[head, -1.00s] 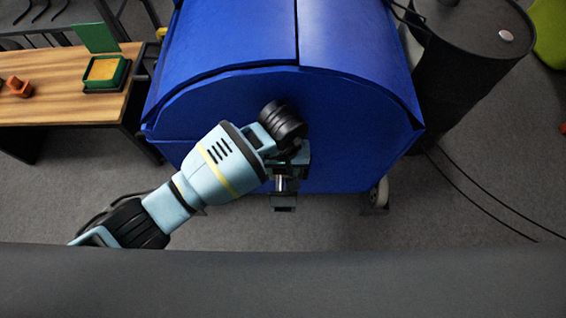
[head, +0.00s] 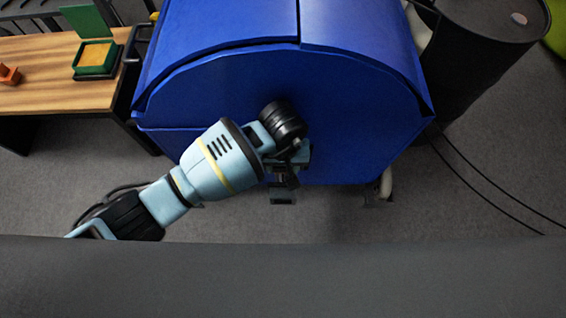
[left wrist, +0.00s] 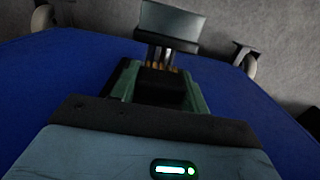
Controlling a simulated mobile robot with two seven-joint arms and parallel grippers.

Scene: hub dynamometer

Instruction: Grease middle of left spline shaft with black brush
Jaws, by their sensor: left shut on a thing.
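My left gripper (head: 289,160) is in front of the blue machine's near face, pointing down in the head view. In the left wrist view its green fingers (left wrist: 160,88) are shut on a black block, the black brush's handle (left wrist: 160,82). Orange-brown bristles (left wrist: 160,67) show just past it. Beyond them is a short metallic shaft (left wrist: 160,52) ending at a grey plate (left wrist: 168,24). In the head view this plate (head: 283,197) sits just below the gripper. The bristles appear at or very near the shaft; contact is unclear. My right gripper is not in view.
The blue machine (head: 360,90) fills the middle. A wooden table (head: 50,60) at the left holds an open green box with a yellow pad (head: 95,58) and an orange item (head: 10,75). A black drum (head: 490,50) stands right, with cables (head: 480,190) on the floor.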

